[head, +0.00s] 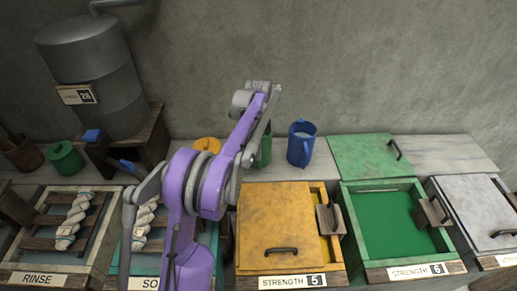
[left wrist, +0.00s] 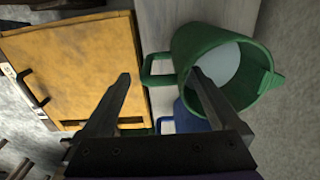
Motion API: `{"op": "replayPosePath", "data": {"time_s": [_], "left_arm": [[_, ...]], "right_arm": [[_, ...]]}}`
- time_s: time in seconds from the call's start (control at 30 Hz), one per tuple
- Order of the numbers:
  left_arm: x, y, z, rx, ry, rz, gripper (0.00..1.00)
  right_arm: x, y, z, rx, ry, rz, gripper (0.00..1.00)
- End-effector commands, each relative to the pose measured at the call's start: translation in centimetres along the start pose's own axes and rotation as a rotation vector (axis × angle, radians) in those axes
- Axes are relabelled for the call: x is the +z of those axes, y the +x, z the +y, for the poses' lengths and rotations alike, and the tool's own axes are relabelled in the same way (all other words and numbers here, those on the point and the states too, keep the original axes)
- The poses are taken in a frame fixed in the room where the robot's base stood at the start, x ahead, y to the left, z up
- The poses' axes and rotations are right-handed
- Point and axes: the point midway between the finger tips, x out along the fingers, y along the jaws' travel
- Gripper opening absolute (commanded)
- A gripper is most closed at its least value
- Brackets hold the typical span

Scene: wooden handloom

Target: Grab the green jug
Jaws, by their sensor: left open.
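The green jug (head: 265,150) stands on the back counter in the head view, mostly hidden behind my purple left arm. In the left wrist view the green jug (left wrist: 182,48) is large and close, its open mouth showing a pale inside. Its handle (left wrist: 152,80) points left, into the gap between the fingers of my left gripper (left wrist: 161,75). The left gripper is open and holds nothing. One finger appears left of the handle and the other overlaps the jug body; I cannot tell whether they touch. My right gripper is not in view.
A blue jug (head: 300,145) stands just right of the green jug. A yellow lid (head: 270,220) and a green-lined vat (head: 385,220) are in front. A green pot (head: 65,158) and a large metal tank (head: 95,80) are at left. A concrete wall is behind.

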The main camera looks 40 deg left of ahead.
Motion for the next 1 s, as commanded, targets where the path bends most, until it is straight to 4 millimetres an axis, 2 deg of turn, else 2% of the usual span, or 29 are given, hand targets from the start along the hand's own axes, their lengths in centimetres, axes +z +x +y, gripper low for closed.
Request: {"op": "replayPosePath", "data": {"time_s": [0.1,0.2,0.5,0.57,1.0], "left_arm": [[-0.5,1.9,0.4,0.0,0.0,0.0,0.96],[-0.4,3.1,0.3,0.0,0.0,0.0,0.96],[-0.4,3.6,0.4,0.0,0.0,0.0,0.96],[-0.4,3.6,0.4,0.0,0.0,0.0,0.87],[-0.4,3.6,0.4,0.001,0.0,0.0,0.08]], "right_arm": [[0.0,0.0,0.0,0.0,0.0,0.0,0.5],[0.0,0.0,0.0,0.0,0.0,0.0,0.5],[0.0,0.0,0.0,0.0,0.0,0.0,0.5],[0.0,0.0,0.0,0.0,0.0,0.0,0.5],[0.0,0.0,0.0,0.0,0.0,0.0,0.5]]}}
